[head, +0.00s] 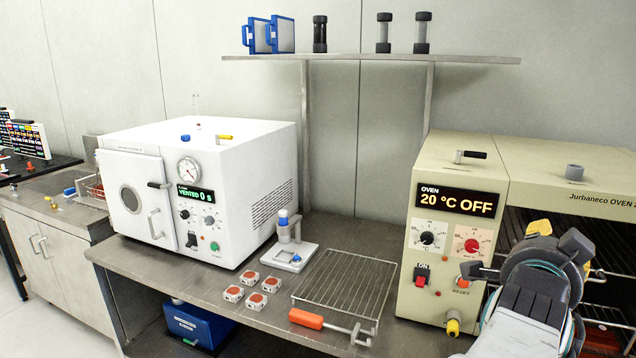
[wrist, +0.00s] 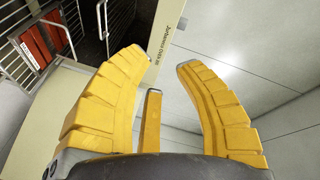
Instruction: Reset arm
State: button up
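My arm shows at the lower right of the head view, in front of the beige oven (head: 460,265). Nothing is between the fingers. In the head view only a yellow part of the gripper shows beside the dark wrist, so its fingertips are hard to make out there. The oven display reads 20 °C OFF. In the wrist view the oven's open chamber, with wire racks and a red-orange item (wrist: 42,48), lies at the upper left of the fingers.
A white vacuum chamber (head: 225,150) reads VENTED 0 s. On the steel bench (head: 190,280) are several small white-and-red parts (head: 252,278), a dispenser stand (head: 290,255), a wire rack (head: 345,280) and an orange-handled tool (head: 306,319). A shelf (head: 370,57) holds bottles and blue frames.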

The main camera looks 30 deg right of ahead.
jog(key=w+a+f+n+t+y, duration=0.1)
jog(key=w+a+f+n+y, duration=0.5)
jog(key=a, duration=0.3)
jog(key=w+a+f+n+t+y, duration=0.2)
jog(key=w+a+f+n+y, duration=0.2)
jog(key=w+a+f+n, duration=0.4)
jog(key=s+a+f+n+g+y+p, duration=0.1)
jog(key=s+a+f+n+g+y, duration=0.1)
jog(key=a+n, duration=0.4)
jog(key=s+a+f+n+g+y+p, duration=0.1)
jog(key=s+a+n, duration=0.5)
jog(key=a, duration=0.7)
notch_tip(320, 180, down, 4)
jog(key=g+y, duration=0.1)
jog(key=y, duration=0.1)
jog(key=shift+r+g+y+p, duration=0.25)
jog(key=shift+g+y+p, duration=0.15)
